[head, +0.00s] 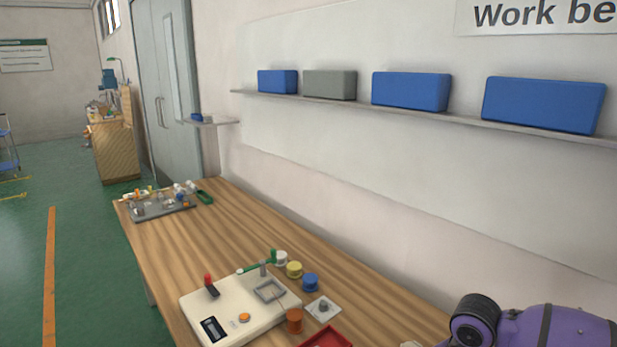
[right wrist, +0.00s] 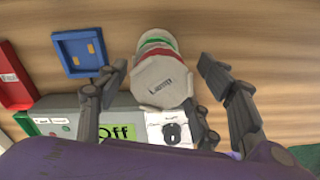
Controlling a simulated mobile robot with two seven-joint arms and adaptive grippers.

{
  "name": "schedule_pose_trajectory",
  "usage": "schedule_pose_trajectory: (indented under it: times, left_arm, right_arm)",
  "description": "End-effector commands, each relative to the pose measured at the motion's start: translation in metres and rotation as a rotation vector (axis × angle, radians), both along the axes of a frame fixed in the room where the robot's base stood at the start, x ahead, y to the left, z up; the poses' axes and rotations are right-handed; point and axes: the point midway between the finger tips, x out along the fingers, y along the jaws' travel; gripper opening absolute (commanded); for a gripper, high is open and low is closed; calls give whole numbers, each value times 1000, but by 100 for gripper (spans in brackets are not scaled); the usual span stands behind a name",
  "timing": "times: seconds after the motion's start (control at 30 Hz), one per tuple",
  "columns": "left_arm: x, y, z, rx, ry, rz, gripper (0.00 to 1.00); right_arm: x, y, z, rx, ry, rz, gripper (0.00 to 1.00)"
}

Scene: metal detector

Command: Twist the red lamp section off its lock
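A stacked lamp (right wrist: 162,78) shows in the right wrist view, seen nearly end-on. Its pale octagonal cap is nearest me. Behind the cap, the red lamp section (right wrist: 147,53) shows as a thin band, with a green band beyond it. My right gripper (right wrist: 162,70) is open, with its fingers on either side of the lamp. A gap shows at the left finger; I cannot tell whether the right finger touches. The lock is hidden. The lamp and my left gripper are not visible in the head view.
A grey box with a green "Off" display (right wrist: 116,132) and a dark knob (right wrist: 171,132) lies below the lamp. A blue tray (right wrist: 80,52) and red container (right wrist: 12,80) are left. In the head view, a cream device (head: 235,308) stands on the wooden bench (head: 225,225).

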Motion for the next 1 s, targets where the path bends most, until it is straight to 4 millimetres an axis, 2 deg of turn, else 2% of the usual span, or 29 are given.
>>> schedule_pose_trajectory:
  times: [0.4,0.73,1.0]
  left_arm:
    - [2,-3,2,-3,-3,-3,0]
    - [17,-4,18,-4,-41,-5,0]
    - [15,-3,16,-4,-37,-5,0]
  right_arm:
    - [3,0,5,0,-10,-3,63]
    - [5,0,33,0,-17,-4,63]
    - [4,0,51,1,-11,-3,63]
